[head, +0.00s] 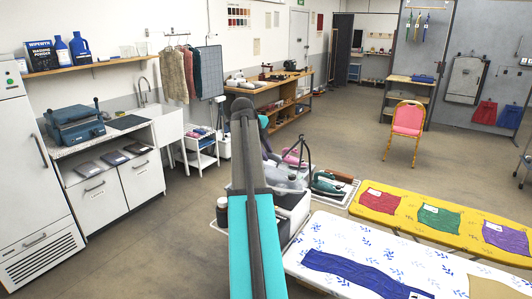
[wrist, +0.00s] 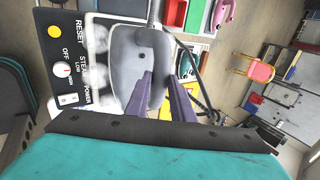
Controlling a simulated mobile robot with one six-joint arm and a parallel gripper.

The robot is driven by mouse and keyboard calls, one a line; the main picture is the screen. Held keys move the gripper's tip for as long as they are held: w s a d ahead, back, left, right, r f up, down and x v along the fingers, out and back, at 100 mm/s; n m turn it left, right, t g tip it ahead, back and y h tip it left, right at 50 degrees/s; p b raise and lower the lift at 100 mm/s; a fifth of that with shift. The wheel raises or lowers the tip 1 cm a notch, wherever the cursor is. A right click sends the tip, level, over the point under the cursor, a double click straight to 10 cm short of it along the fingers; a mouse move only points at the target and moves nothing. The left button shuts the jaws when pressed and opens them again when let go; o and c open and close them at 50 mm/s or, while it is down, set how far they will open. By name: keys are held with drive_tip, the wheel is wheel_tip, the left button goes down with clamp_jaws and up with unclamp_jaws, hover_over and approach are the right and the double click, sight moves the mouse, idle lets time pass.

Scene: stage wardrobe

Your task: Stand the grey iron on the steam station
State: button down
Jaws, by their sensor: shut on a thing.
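The grey iron (wrist: 135,62) fills the middle of the wrist view, with a cord at its top. My gripper (wrist: 164,78) has its two purple fingers closed on the iron's near part. The steam station's control panel (wrist: 68,55), with a yellow button, a knob and a switch, is beside the iron at the left. In the head view the steam station (head: 292,204) stands just right of my teal arm, with a pale grey shape on top that is partly hidden. I cannot tell whether the iron touches the station. My gripper is hidden in the head view.
A green iron (head: 326,184) and other items lie on a low rack behind the station. A patterned ironing board (head: 340,236) and a yellow board (head: 408,212) with cloths are to the right. A pink chair (head: 407,120) stands on open floor.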

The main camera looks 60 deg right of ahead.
drive_tip(key=shift+w+d+r, duration=0.15)
drive_tip(key=shift+w+d, duration=0.2)
drive_tip(key=shift+w, duration=0.2)
drive_tip(key=shift+s+a+f+p, duration=0.1)
drive_tip(key=shift+f+p, duration=0.95)
drive_tip(key=shift+f, duration=0.9)
drive_tip(key=c, duration=1.5)
unclamp_jaws()
drive_tip(key=shift+c, duration=0.2)
drive_tip(key=shift+a, duration=0.1)
drive_tip(key=b+v, duration=0.3)
drive_tip(key=v, duration=0.9)
drive_tip(key=shift+b, duration=0.35)
